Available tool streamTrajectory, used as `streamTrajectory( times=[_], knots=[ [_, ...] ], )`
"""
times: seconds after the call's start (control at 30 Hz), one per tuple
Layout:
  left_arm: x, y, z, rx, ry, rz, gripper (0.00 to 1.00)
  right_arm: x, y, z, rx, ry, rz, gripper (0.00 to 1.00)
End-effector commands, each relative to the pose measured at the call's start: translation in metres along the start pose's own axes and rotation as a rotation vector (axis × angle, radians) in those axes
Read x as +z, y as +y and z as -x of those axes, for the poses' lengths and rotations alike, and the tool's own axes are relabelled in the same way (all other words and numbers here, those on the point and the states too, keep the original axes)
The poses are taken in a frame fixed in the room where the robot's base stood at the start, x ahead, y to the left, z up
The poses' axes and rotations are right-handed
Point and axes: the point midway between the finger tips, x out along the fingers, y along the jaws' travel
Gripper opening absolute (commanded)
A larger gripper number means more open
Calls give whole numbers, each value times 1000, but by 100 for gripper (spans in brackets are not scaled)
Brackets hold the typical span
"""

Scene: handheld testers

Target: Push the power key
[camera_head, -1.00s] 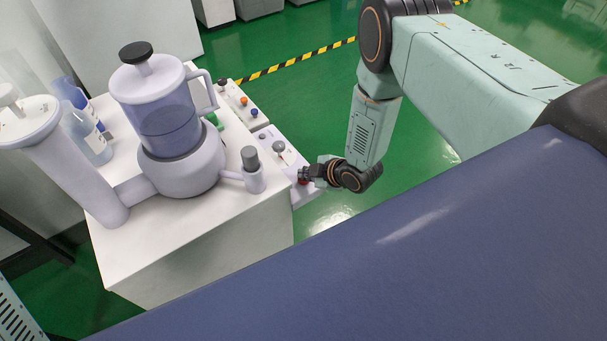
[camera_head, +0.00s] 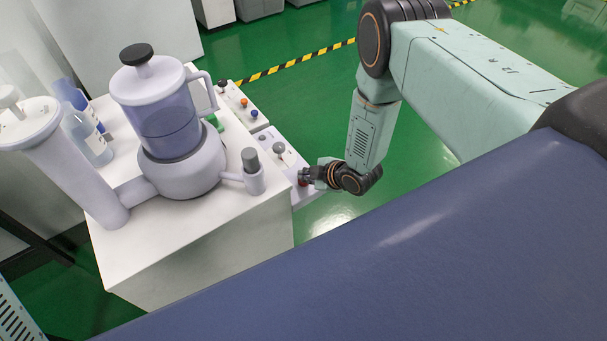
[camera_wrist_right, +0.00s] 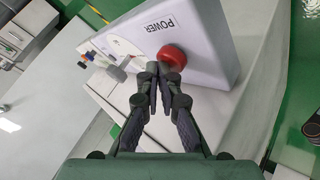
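The power key is a round red button (camera_wrist_right: 172,57) on a white panel, beside the printed word POWER (camera_wrist_right: 160,22) in the right wrist view. In the head view, the panel (camera_head: 303,195) is at the right side of the white cabinet, and the button is mostly hidden by my gripper. My right gripper (camera_wrist_right: 159,86) has its fingertips together, with nothing seen between them. The tips are right by the button; I cannot tell whether they touch it. In the head view, my right gripper (camera_head: 305,174) reaches the panel from the right. My left gripper is not in view.
A grey knob (camera_head: 279,147) is on the same panel. A lilac apparatus with a lidded jug (camera_head: 160,100) and bottles (camera_head: 88,140) stand on the white cabinet (camera_head: 200,260). Another button box (camera_head: 240,103) is behind. Green floor (camera_head: 430,130) is open to the right.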

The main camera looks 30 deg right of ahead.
Motion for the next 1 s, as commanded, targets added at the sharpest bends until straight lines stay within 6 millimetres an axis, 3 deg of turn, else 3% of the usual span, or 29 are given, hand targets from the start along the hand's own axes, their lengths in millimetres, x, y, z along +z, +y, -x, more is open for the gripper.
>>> streamTrajectory(
  times=[0.03, 0.27, 1.0],
  knots=[
    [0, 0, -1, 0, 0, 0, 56, 6, -9, 1, -17, -14, -6, 0],
    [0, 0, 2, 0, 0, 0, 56, 5, -8, 3, -18, -15, -6, 0],
    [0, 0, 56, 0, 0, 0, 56, -28, 27, 43, -9, -7, -3, 0]
  ],
)
